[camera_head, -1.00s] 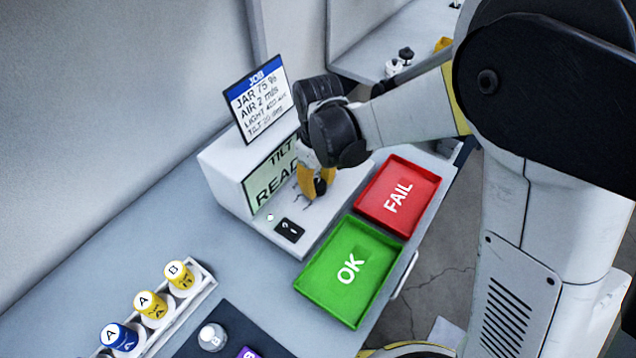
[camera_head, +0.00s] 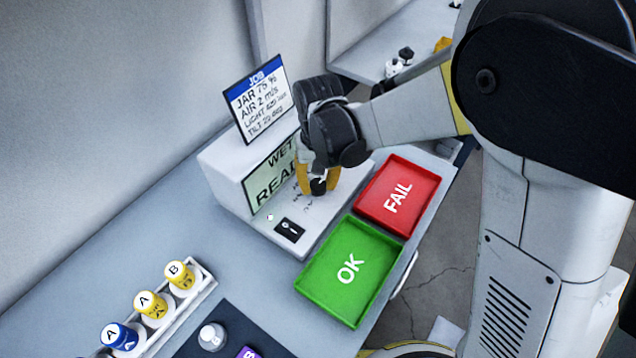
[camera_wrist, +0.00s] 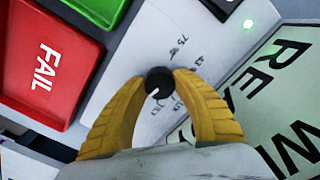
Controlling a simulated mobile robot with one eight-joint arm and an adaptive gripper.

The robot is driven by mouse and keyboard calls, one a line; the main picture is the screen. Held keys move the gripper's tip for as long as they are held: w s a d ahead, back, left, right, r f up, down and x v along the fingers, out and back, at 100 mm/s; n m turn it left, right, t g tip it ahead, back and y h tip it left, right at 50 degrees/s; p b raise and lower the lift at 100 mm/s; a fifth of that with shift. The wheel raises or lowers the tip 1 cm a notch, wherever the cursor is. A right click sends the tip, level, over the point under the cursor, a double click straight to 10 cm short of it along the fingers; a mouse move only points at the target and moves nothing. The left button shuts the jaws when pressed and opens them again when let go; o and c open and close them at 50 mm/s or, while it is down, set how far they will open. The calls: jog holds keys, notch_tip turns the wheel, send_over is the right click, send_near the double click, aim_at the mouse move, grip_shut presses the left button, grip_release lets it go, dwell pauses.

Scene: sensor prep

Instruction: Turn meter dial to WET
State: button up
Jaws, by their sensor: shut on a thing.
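The white meter (camera_head: 225,171) stands on the bench, and its screen (camera_head: 268,184) reads "WET" and "READ", partly hidden by my gripper. My gripper (camera_head: 318,188) has its yellow fingers shut on the black dial (camera_wrist: 159,81) on the meter's low front deck. In the wrist view the fingertips touch the dial from both sides, and a white pointer mark shows on its lower left. Small printed labels (camera_wrist: 180,46) surround the dial, mostly too small to read.
A green OK tray (camera_head: 318,283) and a red FAIL tray (camera_head: 407,229) lie in front of the meter. A rack (camera_head: 205,287) of yellow- and blue-capped jars sits at the lower left. A green light (camera_wrist: 248,24) glows on the meter.

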aim_at(318, 184)
dwell(0.4)
jog(key=o, duration=1.2)
jog(key=shift+r, duration=0.1)
notch_tip(318, 184, up, 12)
jog(key=shift+f, duration=0.1)
